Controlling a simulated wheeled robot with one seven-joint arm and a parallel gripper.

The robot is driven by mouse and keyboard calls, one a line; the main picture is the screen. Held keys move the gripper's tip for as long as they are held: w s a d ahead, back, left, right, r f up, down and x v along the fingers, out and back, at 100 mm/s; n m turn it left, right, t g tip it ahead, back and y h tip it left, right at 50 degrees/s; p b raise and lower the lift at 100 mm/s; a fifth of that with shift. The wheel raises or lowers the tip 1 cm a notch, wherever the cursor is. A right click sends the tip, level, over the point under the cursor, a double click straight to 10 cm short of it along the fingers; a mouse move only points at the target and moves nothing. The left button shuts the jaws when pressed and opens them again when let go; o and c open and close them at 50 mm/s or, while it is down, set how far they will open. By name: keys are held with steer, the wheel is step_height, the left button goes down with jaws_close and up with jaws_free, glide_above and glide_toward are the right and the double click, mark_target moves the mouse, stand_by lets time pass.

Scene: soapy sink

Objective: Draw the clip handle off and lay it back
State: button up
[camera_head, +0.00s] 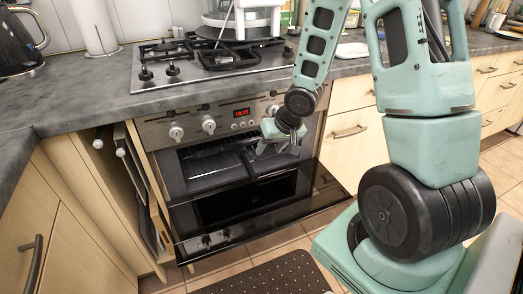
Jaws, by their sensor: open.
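My gripper (279,147) is open in front of the oven (225,160), near its upper right part. Its fingers point down, and I see nothing between them. I cannot make out a clip handle in this view. A white and clear appliance or pot (240,20) stands at the back of the black gas hob (210,58), partly cut off by the top edge. My arm hides part of the counter to the right of the hob.
The oven door (260,205) hangs lowered below the gripper. A narrow pull-out (143,185) stands partly open at left. A kettle (18,45) and a paper roll (94,25) stand on the grey counter (75,90), which is bare in front. A dark mat (270,277) lies on the floor.

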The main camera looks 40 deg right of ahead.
mark_target(254, 174)
steer(key=b+x, duration=0.5)
steer(key=x, duration=1)
steer(key=shift+w+f, duration=0.1)
steer(key=shift+f, duration=0.3)
jaws_close()
